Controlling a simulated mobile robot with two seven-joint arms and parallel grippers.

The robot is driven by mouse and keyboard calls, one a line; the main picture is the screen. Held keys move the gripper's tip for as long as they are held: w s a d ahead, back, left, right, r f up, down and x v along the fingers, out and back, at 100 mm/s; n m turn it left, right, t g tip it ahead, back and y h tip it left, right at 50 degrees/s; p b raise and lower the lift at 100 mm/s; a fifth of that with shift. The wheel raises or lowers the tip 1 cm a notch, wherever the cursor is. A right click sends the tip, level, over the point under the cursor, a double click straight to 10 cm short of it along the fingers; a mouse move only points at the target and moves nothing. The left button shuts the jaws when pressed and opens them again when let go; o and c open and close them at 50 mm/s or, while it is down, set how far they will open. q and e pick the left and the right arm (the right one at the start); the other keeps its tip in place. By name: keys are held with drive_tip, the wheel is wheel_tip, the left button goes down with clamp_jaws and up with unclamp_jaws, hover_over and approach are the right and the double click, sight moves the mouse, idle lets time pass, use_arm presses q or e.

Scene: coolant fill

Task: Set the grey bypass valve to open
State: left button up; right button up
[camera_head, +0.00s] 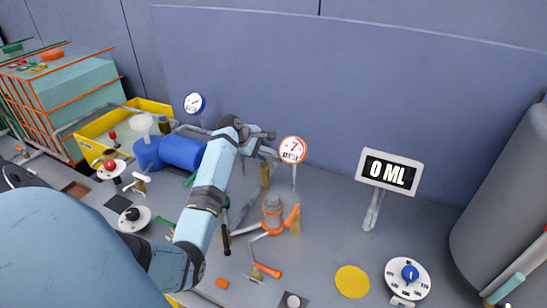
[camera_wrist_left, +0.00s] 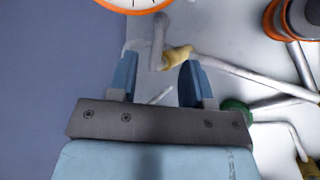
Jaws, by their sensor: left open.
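My left gripper (camera_head: 268,144) reaches over the bench towards the back wall, beside a round gauge with an orange rim (camera_head: 292,151). In the left wrist view the two blue fingers of this gripper (camera_wrist_left: 157,75) are apart, with nothing clamped between them. A pale grey lever (camera_wrist_left: 158,38) with a brass-coloured body (camera_wrist_left: 176,58) lies just beyond the fingertips, and a grey pipe runs right from it. It looks like the grey bypass valve, but its setting is unclear. In the head view a brass-coloured fitting (camera_head: 265,173) stands below the gripper. My right gripper is not in view.
An orange-and-grey fitting (camera_head: 272,214) with pipes stands right of my forearm. A display reading 0 ML (camera_head: 389,172) and a dial with a blue knob (camera_head: 409,273) are at right. Blue canisters (camera_head: 182,151) and a yellow tray (camera_head: 92,142) are at left. The bench around the yellow disc (camera_head: 352,281) is mostly clear.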

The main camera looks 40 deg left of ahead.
sight(275, 159)
use_arm(q)
drive_tip(key=x, duration=0.6)
drive_tip(key=shift+w+f, duration=0.15)
drive_tip(key=shift+f, duration=0.05)
drive_tip(key=shift+c, duration=0.2)
clamp_jaws()
